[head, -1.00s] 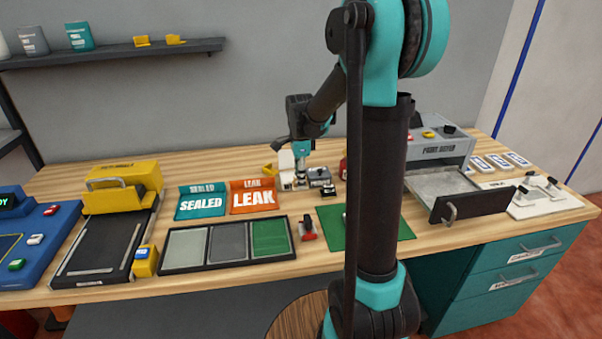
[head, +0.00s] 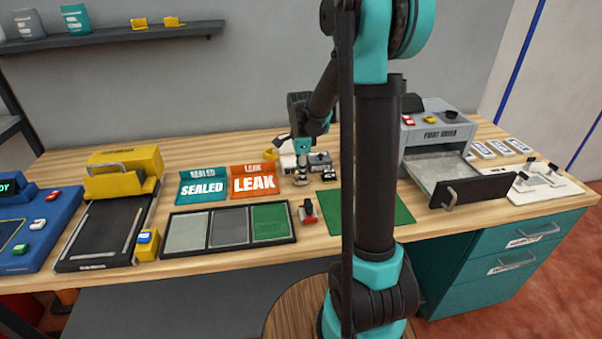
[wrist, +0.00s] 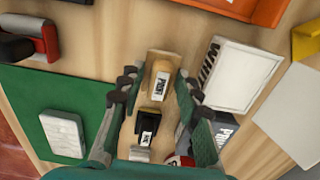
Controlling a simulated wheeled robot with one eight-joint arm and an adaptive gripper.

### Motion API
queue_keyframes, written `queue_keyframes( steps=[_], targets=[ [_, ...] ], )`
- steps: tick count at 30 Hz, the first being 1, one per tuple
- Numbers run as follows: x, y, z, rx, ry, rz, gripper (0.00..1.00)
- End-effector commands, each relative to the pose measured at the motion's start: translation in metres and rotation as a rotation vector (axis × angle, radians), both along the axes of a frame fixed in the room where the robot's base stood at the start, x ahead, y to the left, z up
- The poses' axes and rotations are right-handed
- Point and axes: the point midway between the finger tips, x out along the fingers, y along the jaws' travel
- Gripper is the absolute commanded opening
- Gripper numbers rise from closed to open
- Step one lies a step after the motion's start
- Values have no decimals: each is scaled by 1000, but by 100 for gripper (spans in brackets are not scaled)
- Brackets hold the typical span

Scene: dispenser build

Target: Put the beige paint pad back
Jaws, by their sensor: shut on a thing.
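The beige paint pad (wrist: 161,80) shows between my fingertips in the wrist view, a small tan block with a light label. My gripper (wrist: 157,84) is shut on it. In the head view my gripper (head: 301,178) is low over the back middle of the bench, just right of the orange LEAK tray (head: 256,182). The pad is too small there to make out clearly. Whether it touches the bench I cannot tell. A black block with a white label (wrist: 149,121) lies just below the pad in the wrist view.
A white box (wrist: 240,75) and a grey box (wrist: 223,131) stand close to the right finger. A green mat (head: 391,205) lies to the right, with a white block (wrist: 62,133) on it. A red-handled tool (head: 307,212) lies in front. The paint mixer's drawer (head: 472,190) is open.

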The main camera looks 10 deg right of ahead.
Motion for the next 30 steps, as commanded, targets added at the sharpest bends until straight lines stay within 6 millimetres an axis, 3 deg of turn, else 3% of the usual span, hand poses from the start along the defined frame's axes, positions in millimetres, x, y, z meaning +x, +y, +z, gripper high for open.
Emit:
queue_keyframes(
  steps=[26,27,30],
  targets=[
    [0,0,-11,0,0,0,0],
    [0,0,-12,0,0,0,36],
    [0,0,-11,0,0,0,48]
  ],
)
